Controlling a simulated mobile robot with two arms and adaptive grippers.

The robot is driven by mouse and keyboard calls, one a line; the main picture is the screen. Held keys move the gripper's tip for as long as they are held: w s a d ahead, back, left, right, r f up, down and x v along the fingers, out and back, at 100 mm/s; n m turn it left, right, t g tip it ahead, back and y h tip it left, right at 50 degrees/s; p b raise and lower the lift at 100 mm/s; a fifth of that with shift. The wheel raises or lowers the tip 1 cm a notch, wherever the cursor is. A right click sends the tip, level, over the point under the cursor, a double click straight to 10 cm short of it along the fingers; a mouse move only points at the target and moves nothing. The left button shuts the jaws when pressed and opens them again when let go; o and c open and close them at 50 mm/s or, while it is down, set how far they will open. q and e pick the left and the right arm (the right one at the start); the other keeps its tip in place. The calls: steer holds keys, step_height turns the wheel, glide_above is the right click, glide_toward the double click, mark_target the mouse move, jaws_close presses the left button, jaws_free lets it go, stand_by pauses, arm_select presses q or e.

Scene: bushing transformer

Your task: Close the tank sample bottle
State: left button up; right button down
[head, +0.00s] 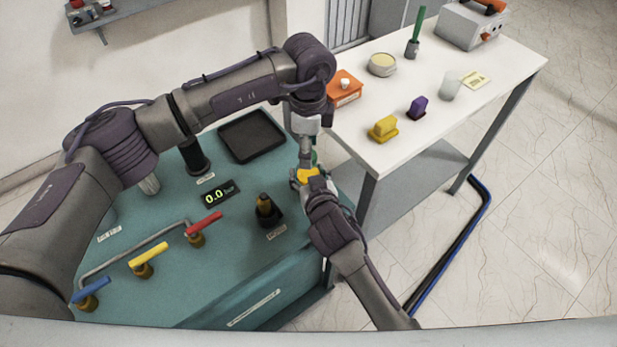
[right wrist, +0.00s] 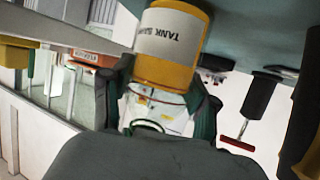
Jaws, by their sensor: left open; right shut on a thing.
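The tank sample bottle (right wrist: 172,45) is orange with a white label reading "TANK SAMPLE", upside down in the right wrist view. In the head view its orange part (head: 303,175) shows small at the teal bench's right edge. My right gripper (head: 312,183) is shut on it; in the right wrist view the dark green fingers (right wrist: 160,95) are on either side below the label. My left gripper (head: 305,160) is open, pointing down just above the bottle, close to my right gripper. The fingertips overlap there, so contact is unclear. I cannot make out a cap on the bottle.
The white table (head: 430,80) at right holds an orange box (head: 344,90) and a yellow block (head: 383,128).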

arm_select(q)
steer(key=shift+f, duration=0.65)
